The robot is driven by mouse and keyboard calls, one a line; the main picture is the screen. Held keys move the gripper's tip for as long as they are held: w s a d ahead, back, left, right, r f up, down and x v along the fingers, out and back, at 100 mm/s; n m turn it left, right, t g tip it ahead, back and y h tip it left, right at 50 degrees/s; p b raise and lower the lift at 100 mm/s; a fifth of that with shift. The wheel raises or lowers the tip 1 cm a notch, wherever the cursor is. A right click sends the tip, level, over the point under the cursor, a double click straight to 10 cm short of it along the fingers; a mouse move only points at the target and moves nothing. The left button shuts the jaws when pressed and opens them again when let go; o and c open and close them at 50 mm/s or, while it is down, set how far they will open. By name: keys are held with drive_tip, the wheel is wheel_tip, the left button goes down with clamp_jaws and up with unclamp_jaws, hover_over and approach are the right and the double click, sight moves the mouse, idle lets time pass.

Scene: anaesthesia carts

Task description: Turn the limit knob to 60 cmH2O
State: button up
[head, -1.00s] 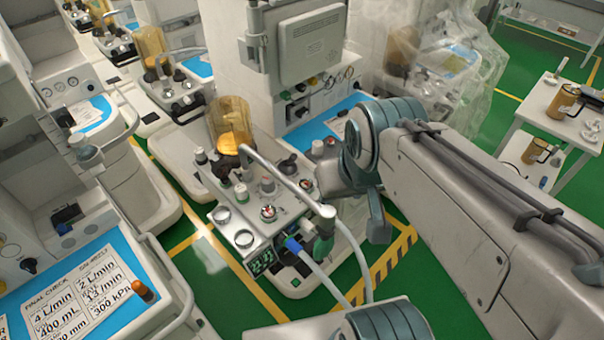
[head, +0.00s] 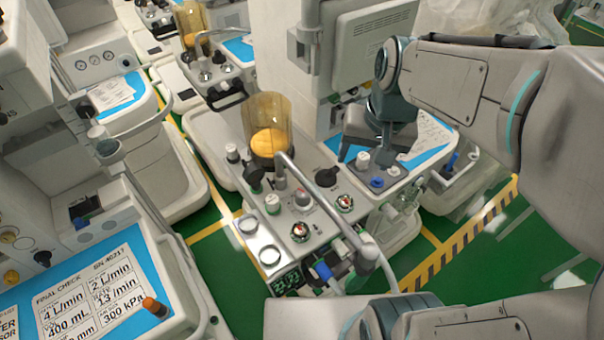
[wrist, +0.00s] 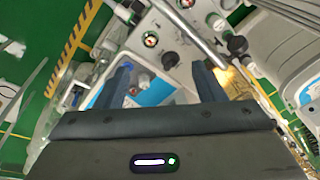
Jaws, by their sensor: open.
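The anaesthesia cart's top panel (head: 318,222) carries several knobs and round gauges. My gripper (head: 383,155) is over the blue-topped side shelf, right of the panel.
An amber canister (head: 268,128) stands behind the panel, and a grey tube (head: 325,205) arches across it. A grey monitor (head: 370,45) rises behind my gripper. A final-check card (head: 90,303) lies on the left cart.

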drive_tip(key=w+a+f+m+g+b, duration=0.2)
drive_tip(key=w+a+f+g, duration=0.1)
drive_tip(key=w+f, duration=0.45)
drive_tip(key=m+g+y+b, duration=0.2)
drive_tip(key=m+g, duration=0.1)
hover_over(304, 191)
drive_tip(key=w+d, duration=0.1)
drive_tip(key=w, duration=0.1)
wheel_tip(304, 191, down, 17)
drive_tip(key=p+x, duration=0.1)
drive_tip(key=x, duration=0.6)
drive_tip(key=shift+w+d+f+p, duration=0.1)
drive_tip(key=shift+d+f+p, duration=0.1)
drive_tip(key=shift+p, duration=0.1)
drive_tip(key=shift+h, duration=0.3)
drive_tip(key=c, duration=1)
